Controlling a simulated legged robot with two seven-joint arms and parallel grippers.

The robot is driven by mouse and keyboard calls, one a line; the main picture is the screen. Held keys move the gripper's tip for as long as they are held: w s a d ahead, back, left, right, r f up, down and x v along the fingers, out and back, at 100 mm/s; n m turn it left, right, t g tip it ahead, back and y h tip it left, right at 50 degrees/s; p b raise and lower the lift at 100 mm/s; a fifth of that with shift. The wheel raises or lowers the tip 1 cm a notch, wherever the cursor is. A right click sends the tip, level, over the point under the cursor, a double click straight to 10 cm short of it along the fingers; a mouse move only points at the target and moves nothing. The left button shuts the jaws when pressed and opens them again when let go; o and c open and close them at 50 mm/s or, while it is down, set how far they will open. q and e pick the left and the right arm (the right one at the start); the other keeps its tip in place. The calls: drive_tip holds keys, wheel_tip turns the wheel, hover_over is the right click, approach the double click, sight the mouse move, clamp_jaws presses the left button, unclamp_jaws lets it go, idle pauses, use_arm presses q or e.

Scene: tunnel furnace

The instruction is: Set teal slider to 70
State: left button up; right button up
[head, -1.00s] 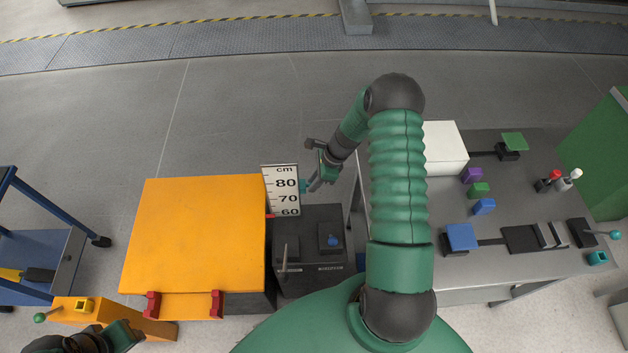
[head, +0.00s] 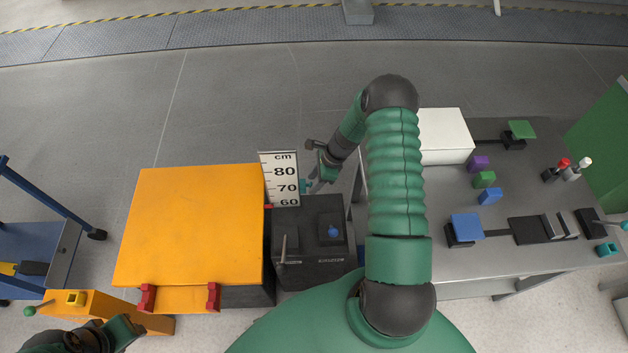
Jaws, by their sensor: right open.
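A white cm scale board (head: 281,163) marked 80, 70 and 60 stands upright between the orange box and a dark grey box. A small teal piece, seemingly the teal slider (head: 303,187), shows at the board's right edge, about level with the 70 mark. My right gripper (head: 317,182) is open, close to the teal piece's right side; I cannot tell whether they touch. My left gripper (head: 122,334) is low at the left, away from the scale; its jaws are unclear.
The orange box (head: 190,225) stands left of the scale. The dark grey box (head: 300,265) with a blue knob is below it. A grey table (head: 475,255) at right carries coloured blocks and levers. A blue cart (head: 35,243) is at far left. The floor behind is clear.

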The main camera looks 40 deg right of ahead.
drive_tip(key=shift+r, duration=0.1)
drive_tip(key=v, duration=1.6)
drive_tip(key=shift+d+r, duration=0.2)
drive_tip(key=shift+s, duration=0.1)
